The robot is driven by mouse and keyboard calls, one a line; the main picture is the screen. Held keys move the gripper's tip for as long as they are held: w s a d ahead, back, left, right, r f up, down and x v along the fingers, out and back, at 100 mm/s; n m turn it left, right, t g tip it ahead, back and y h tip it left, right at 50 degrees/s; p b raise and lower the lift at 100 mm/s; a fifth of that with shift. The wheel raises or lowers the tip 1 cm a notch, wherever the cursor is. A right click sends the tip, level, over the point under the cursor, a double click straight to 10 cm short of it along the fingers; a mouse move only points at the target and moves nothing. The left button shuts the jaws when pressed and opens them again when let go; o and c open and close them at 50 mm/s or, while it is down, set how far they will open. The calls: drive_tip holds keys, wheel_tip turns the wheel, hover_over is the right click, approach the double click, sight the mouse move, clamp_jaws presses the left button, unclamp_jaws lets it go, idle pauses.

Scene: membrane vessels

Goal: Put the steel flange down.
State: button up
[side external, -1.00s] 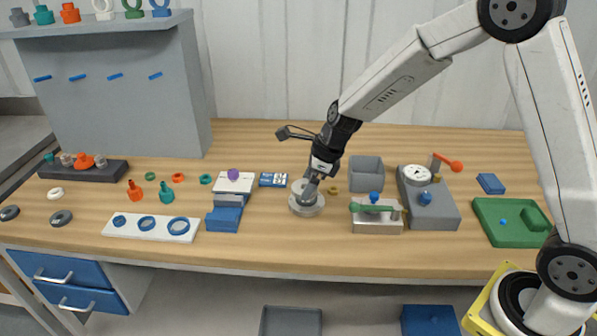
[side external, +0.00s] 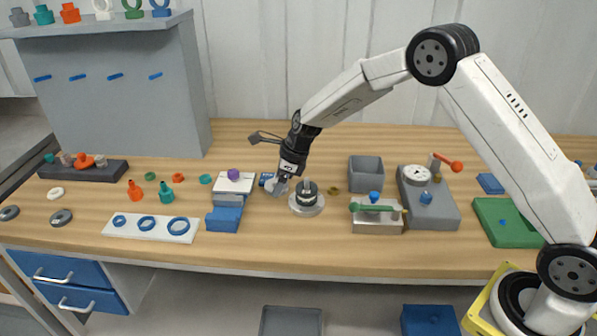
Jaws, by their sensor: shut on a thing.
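My gripper (side external: 281,186) points down and left, in the middle of the bench. It is shut on the steel flange (side external: 274,187), a small light grey piece at the fingertips. The fingers hide part of the flange, and its exact tilt is too small to tell. The flange is just left of a round metal vessel (side external: 307,209) with a dark and pale upper part that shows uncovered. I cannot tell whether the flange touches the bench.
A blue and white card (side external: 265,179) lies partly behind my gripper. Left of it stand a grey and blue block stack (side external: 224,218) and a white board with blue rings (side external: 128,231). A grey open box (side external: 366,169) and a clamp fixture (side external: 377,224) stand to the right.

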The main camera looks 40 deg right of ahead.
sight(275, 179)
drive_tip(key=shift+w+a+f, duration=0.1)
drive_tip(key=shift+w+f, duration=1.6)
drive_tip(key=shift+f, duration=0.25)
drive_tip(key=shift+w+f, duration=0.25)
drive_tip(key=shift+f, duration=1.6)
drive_tip(key=shift+f, duration=0.1)
drive_tip(key=o, duration=1.2)
drive_tip(key=shift+v, duration=6.1)
